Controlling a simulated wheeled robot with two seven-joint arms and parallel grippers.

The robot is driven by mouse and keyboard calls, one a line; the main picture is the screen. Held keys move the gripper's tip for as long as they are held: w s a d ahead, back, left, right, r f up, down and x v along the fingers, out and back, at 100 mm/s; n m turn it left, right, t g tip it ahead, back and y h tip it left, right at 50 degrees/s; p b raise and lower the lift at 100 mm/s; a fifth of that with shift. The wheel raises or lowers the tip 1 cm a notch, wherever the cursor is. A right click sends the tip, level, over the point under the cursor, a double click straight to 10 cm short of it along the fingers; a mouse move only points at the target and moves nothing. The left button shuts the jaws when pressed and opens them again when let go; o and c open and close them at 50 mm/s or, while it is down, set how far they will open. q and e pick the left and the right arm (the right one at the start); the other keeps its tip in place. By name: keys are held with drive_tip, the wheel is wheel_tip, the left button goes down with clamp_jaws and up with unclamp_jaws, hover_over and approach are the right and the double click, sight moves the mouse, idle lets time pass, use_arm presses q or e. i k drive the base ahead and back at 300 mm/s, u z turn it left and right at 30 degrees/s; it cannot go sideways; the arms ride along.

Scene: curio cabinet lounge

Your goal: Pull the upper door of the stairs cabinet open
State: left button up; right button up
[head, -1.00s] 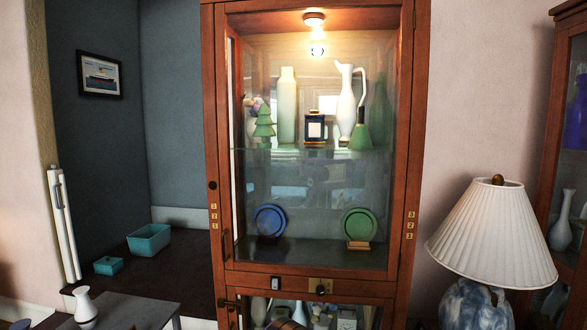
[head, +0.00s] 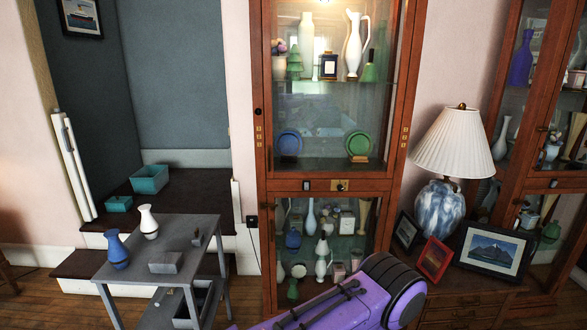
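The wooden cabinet beside the stairs (head: 262,215) stands in the middle of the head view. Its upper glass door (head: 325,120) looks closed, with a slim dark handle (head: 270,158) low on its left side. Brass hinge-like plates (head: 404,137) show on the right side of the frame. A lock plate (head: 340,185) sits on the rail under the upper door. The lower glass door (head: 345,225) also looks closed, partly hidden by a purple link of my arm (head: 350,300) at the bottom. Neither gripper is in view.
A grey table (head: 190,232) with a white vase (head: 148,222) and a blue vase (head: 117,249) stands at front left. Dark steps (head: 185,200) hold teal boxes. A lamp (head: 440,200) and picture frames (head: 490,249) stand on a low chest at right, before another cabinet.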

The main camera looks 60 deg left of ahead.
sight(410, 9)
drive_tip(key=i, duration=1.4)
drive_tip(key=u, duration=1.45)
drive_tip(key=i, duration=0.7)
drive_tip(key=u, duration=0.75)
